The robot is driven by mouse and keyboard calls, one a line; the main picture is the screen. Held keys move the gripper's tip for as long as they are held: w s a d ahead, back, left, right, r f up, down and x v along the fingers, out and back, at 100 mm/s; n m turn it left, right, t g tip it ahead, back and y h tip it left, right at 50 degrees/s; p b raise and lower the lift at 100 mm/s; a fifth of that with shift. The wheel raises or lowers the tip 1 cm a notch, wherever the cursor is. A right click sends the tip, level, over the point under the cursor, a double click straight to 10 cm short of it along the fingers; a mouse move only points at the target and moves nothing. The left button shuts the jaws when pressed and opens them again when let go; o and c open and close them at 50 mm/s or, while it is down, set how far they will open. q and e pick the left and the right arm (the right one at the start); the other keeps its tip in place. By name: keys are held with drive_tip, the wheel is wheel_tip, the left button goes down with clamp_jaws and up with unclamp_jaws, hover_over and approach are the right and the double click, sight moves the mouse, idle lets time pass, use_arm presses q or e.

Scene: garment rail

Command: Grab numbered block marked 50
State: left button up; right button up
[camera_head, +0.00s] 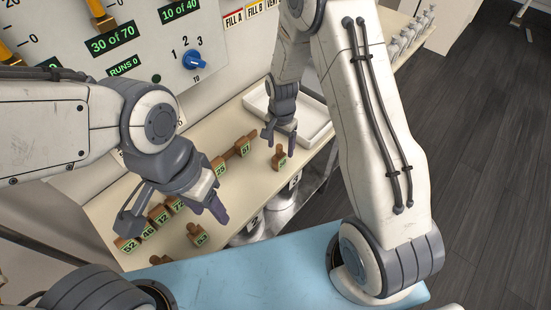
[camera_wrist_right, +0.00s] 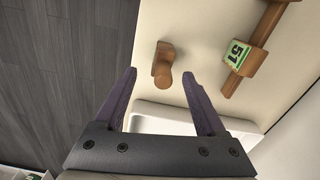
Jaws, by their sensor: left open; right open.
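A brown wooden block with a knob and a green label (camera_head: 280,158) stands alone on the cream shelf. Its label looks like 50 but is small. In the right wrist view the same block (camera_wrist_right: 163,62) shows its knob, with its label hidden. My right gripper (camera_head: 278,139) is open just above and behind it. In the right wrist view the fingertips (camera_wrist_right: 159,76) lie either side of the knob's line, apart from it. My left gripper (camera_head: 219,212) is open and empty above the shelf, near a block (camera_head: 196,236) whose label looks like 53.
Block 51 (camera_head: 243,147), also in the right wrist view (camera_wrist_right: 237,55), sits near a block that looks like 25 (camera_head: 220,167). Blocks including 52 (camera_head: 127,245) and 46 (camera_head: 148,232) form a row at left. A white tray (camera_head: 316,137) lies behind my right gripper.

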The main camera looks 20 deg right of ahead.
sight(279, 156)
drive_tip(key=shift+a+f+p, duration=0.2)
drive_tip(key=shift+f+p, duration=0.45)
drive_tip(key=shift+f, duration=1.65)
clamp_jaws()
